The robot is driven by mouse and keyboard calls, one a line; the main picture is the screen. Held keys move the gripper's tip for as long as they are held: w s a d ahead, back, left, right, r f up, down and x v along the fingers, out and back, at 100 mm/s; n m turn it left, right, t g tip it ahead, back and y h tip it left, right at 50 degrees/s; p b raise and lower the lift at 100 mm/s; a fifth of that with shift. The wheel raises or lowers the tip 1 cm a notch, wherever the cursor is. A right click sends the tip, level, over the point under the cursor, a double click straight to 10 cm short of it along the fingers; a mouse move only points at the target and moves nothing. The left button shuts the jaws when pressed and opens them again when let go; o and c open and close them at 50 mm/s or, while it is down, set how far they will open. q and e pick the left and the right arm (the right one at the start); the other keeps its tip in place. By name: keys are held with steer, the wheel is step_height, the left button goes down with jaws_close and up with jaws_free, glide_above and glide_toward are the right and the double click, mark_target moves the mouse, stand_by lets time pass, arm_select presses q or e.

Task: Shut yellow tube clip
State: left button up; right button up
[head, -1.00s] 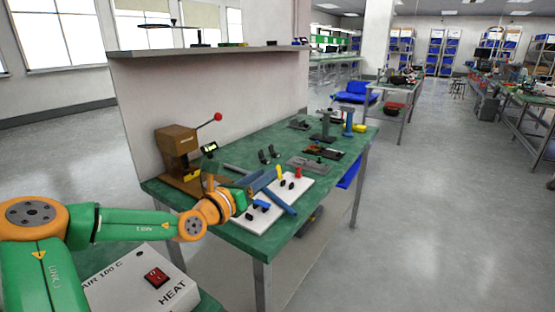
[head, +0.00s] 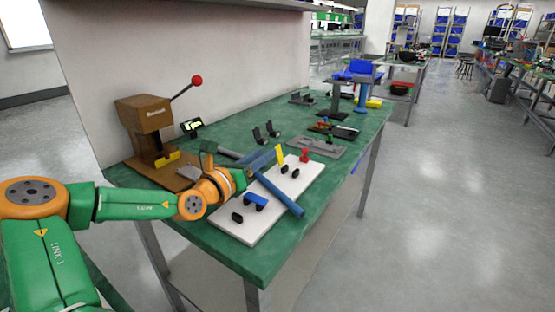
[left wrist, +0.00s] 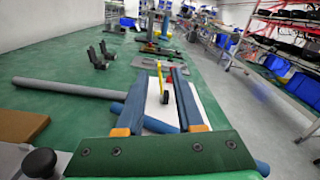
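The yellow tube clip (head: 280,155) shows as a yellow piece standing up from the white board (head: 232,228). It also shows in the left wrist view (left wrist: 160,76), between and beyond my finger tips. My left gripper (head: 264,160) is above the board; in the left wrist view (left wrist: 162,84) its two blue fingers are apart with nothing visibly held. A blue tube (head: 284,196) lies across the board, passing below the fingers. The yellow clip's base is partly hidden, and I cannot tell whether the tube is in it. My right gripper is not in view.
A blue clip (head: 256,201) and a red piece (head: 305,156) are on the same board, with several small black parts. A brown press (head: 148,125) with a red-knobbed lever stands at left. A grey fixture (head: 318,147) sits beyond the board. The front right bench edge is clear.

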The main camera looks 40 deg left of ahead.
mark_target(278, 146)
arm_select(q)
steer(key=shift+w+f, duration=0.1)
steer(key=shift+f, duration=0.4)
steer(key=shift+w+r, duration=0.15)
steer(key=shift+w, duration=0.05)
steer(key=w+p, duration=0.3)
steer(key=w+a+p, duration=0.1)
steer(key=w+p, duration=0.1)
steer(key=shift+w+r, duration=0.1)
steer(key=shift+r, duration=0.15)
steer(key=shift+w+f+p, duration=0.15)
steer(key=shift+w+p, duration=0.15)
steer(key=shift+w, duration=0.25)
steer(key=shift+w+d+f, duration=0.1)
steer(key=shift+w, duration=0.05)
jaws_close()
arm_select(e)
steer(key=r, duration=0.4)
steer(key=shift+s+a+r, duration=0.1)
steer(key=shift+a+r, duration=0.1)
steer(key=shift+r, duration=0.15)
